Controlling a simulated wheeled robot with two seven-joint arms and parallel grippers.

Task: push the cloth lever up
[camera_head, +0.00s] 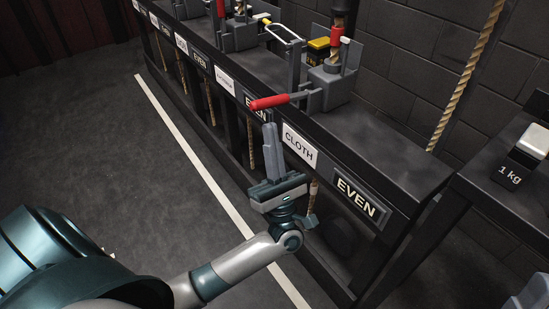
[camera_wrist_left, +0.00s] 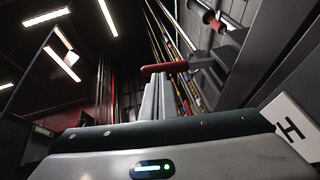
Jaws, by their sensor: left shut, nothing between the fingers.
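The cloth lever (camera_head: 272,102) has a red handle on a grey arm and sticks out from its grey bracket, above the white CLOTH label (camera_head: 299,146). My left gripper (camera_head: 270,129) is shut and empty, pointing up, with its fingertips just below the red handle. In the left wrist view the red handle (camera_wrist_left: 164,67) lies across the tips of my fingers (camera_wrist_left: 158,80). I cannot tell whether they touch it.
An EVEN sign (camera_head: 357,197) is on the rail's front at right. More levers and labels run along the rail to the upper left. A rope (camera_head: 468,75) hangs behind. A 1 kg weight (camera_head: 522,160) stands on a ledge at right. The floor at left is clear.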

